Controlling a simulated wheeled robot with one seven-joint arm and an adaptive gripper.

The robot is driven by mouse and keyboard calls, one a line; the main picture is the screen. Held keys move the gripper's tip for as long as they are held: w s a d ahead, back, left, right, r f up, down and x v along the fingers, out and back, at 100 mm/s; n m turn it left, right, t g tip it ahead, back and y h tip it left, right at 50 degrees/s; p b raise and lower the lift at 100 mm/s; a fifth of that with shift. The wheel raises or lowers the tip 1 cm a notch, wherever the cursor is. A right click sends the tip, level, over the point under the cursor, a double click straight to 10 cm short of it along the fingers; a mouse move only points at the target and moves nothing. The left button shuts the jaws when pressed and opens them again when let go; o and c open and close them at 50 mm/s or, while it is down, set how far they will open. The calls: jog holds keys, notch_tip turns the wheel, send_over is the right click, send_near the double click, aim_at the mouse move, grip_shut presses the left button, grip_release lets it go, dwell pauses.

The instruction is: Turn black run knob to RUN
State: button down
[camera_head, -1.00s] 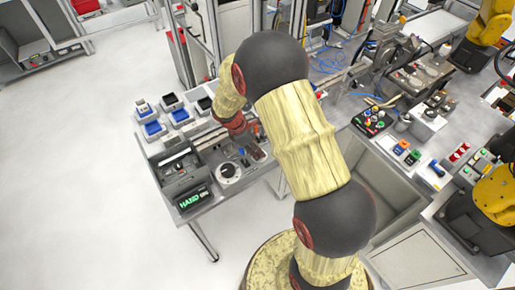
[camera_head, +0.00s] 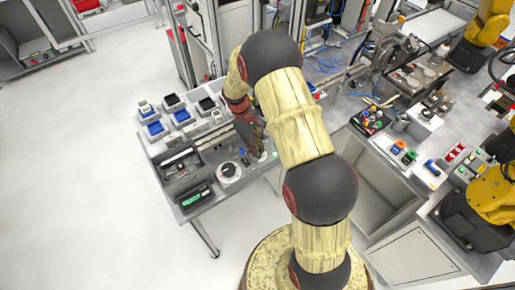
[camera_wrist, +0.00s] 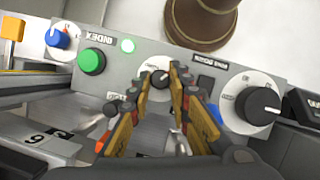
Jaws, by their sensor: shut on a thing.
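In the wrist view, a small black knob (camera_wrist: 160,79) sits on a round white plate in the middle of a grey control panel (camera_wrist: 186,62). My gripper (camera_wrist: 159,76) has its two fingers on either side of this knob and is shut on it. The fingers hide part of the plate and its lettering, so I cannot read the pointer position. In the head view, my gripper (camera_head: 259,150) reaches down over the right part of the bench, and the knob is hidden there.
A larger black dial knob (camera_wrist: 259,106) is at right, a blue knob (camera_wrist: 58,38) at far left. Trays (camera_head: 155,130) stand on the bench in the head view.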

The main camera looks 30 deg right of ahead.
jog(key=shift+m, duration=0.5)
jog(key=c, duration=1.7)
grip_release()
jog(key=shift+o, duration=0.2)
jog(key=v, duration=1.2)
jog(key=shift+w+d, duration=0.15)
jog(key=shift+d, duration=0.05)
